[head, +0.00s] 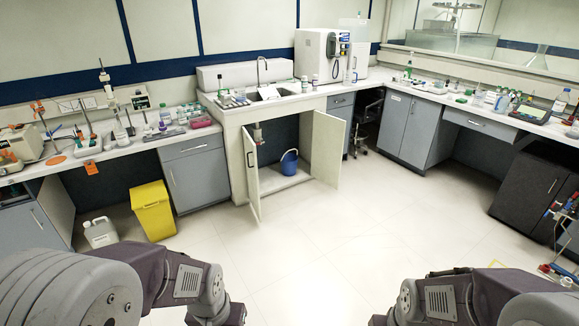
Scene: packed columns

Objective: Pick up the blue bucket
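The blue bucket (289,163) stands upright on the floor of the open cabinet under the sink, far ahead of me near the middle of the head view. The cabinet's left door (252,172) and right door (327,148) both stand open on either side of the bucket. My two arms come in at the bottom left and bottom right, well short of the cabinet. Both grippers are out of the picture.
A yellow bin (153,210) and a white jerrycan (100,232) stand on the floor at left. Counters with bottles and tools line the walls. A black cabinet (530,190) stands at right. The pale floor (330,240) between me and the sink cabinet is clear.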

